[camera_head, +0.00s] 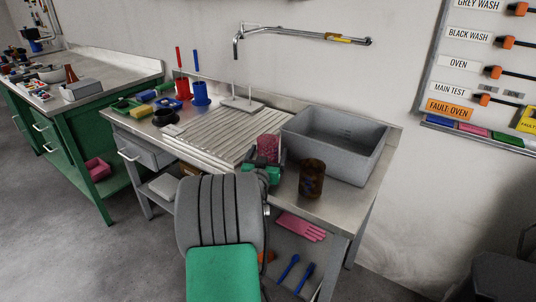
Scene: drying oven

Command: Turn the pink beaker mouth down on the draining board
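The pink beaker (268,146) shows at the right end of the ribbed draining board (212,128), close to the grey basin. Its lower part is hidden by my gripper (264,164), which is in front of it in the picture. The beaker looks roughly upright along its axis, but I cannot tell which end its mouth is. My gripper's fingers are small and partly hidden by my arm, so I cannot tell whether they are shut on the beaker or open around it.
A grey basin (345,165) stands right of the board, with a dark brown beaker (312,180) in front. Red (182,90) and blue (200,95) holders with brushes stand behind left. A thin-legged stand (242,104) is at the board's back. The board's middle is clear.

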